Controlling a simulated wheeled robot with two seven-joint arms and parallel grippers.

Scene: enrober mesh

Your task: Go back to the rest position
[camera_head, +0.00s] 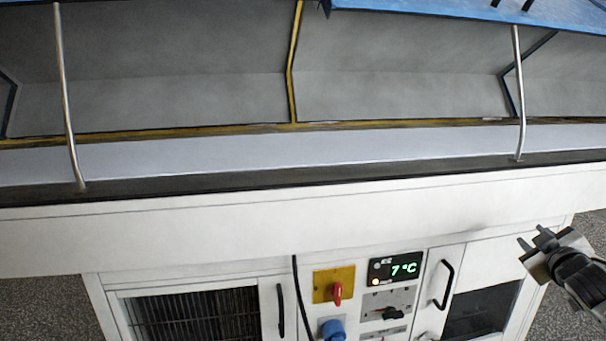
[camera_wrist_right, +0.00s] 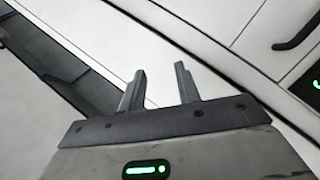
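My right gripper (camera_head: 533,237) is at the lower right of the head view, in front of the white machine (camera_head: 300,228). In the right wrist view the right gripper (camera_wrist_right: 160,88) has its two fingers apart with nothing between them. It touches nothing that I can see. My left gripper is in neither view.
The machine's front has a display (camera_head: 395,268) reading 7 °C, a red switch on a yellow plate (camera_head: 334,284), a blue socket (camera_head: 332,329) and black door handles (camera_head: 444,284). Two metal posts (camera_head: 68,100) rise from its dark ledge. Speckled floor (camera_head: 40,308) shows at both sides.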

